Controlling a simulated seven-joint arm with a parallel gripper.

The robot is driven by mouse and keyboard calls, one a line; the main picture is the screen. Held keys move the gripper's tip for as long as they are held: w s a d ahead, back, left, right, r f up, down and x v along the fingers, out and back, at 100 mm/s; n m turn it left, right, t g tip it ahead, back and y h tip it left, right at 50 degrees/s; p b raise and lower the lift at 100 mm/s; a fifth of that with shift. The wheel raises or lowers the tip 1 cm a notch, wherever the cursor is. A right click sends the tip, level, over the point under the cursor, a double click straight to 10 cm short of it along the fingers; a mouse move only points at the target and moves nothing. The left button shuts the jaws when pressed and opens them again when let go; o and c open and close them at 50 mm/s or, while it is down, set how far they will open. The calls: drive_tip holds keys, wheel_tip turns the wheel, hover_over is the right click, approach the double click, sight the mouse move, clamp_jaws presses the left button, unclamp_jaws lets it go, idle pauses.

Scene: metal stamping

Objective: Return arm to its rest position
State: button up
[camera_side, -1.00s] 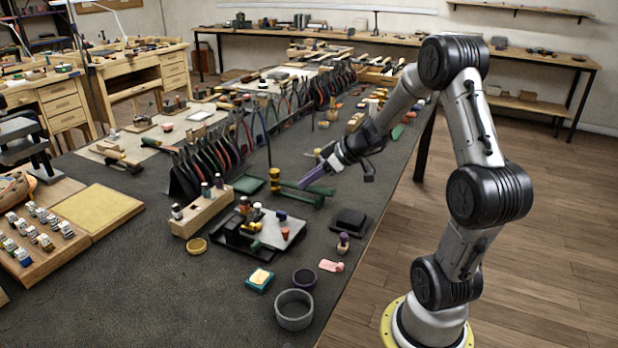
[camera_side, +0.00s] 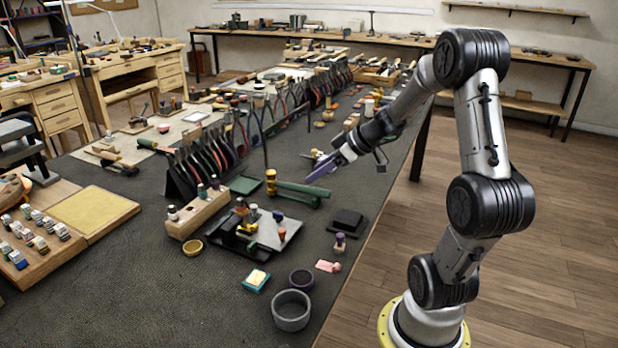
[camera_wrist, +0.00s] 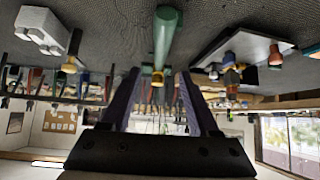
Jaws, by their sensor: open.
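My gripper (camera_side: 325,167) hangs in the air above the right part of the dark bench mat. Its purple fingers are apart in the wrist view (camera_wrist: 158,85), and nothing shows held between them. A green-handled hammer (camera_side: 300,192) with a brass-coloured head lies on the mat to the left of and below the fingers in the side view. It also shows in the wrist view (camera_wrist: 163,38), beyond the fingertips and apart from them. Exact height over the mat is hard to tell.
A tray (camera_side: 268,232) with stamping tools, a black block (camera_side: 346,222), a grey bowl (camera_side: 291,310) and a wooden stamp holder (camera_side: 198,213) stand on the mat. Racked pliers (camera_side: 205,155) line the back. Open floor (camera_side: 560,230) lies right of the bench.

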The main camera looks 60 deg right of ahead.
drive_tip(key=shift+v, duration=1.05)
drive_tip(key=w+a+r+n+y, duration=0.1)
drive_tip(key=w+a+r+n, duration=0.15)
drive_tip(key=a, duration=0.45)
drive_tip(key=w+a+r+n+y, duration=0.1)
drive_tip(key=a+r+n, duration=0.25)
drive_tip(key=a, duration=0.45)
drive_tip(key=s+a+r+n+g, duration=0.25)
drive_tip(key=s+a, duration=0.45)
drive_tip(key=a, duration=0.4)
drive_tip(key=s+d+f+m+g+h, duration=0.1)
drive_tip(key=s+d+f+m+h, duration=0.1)
drive_tip(key=s+m, duration=0.7)
drive_tip(key=shift+s+d+f+m+h, duration=0.35)
drive_tip(key=shift+s+f+h, duration=0.25)
drive_tip(key=shift+s, duration=0.45)
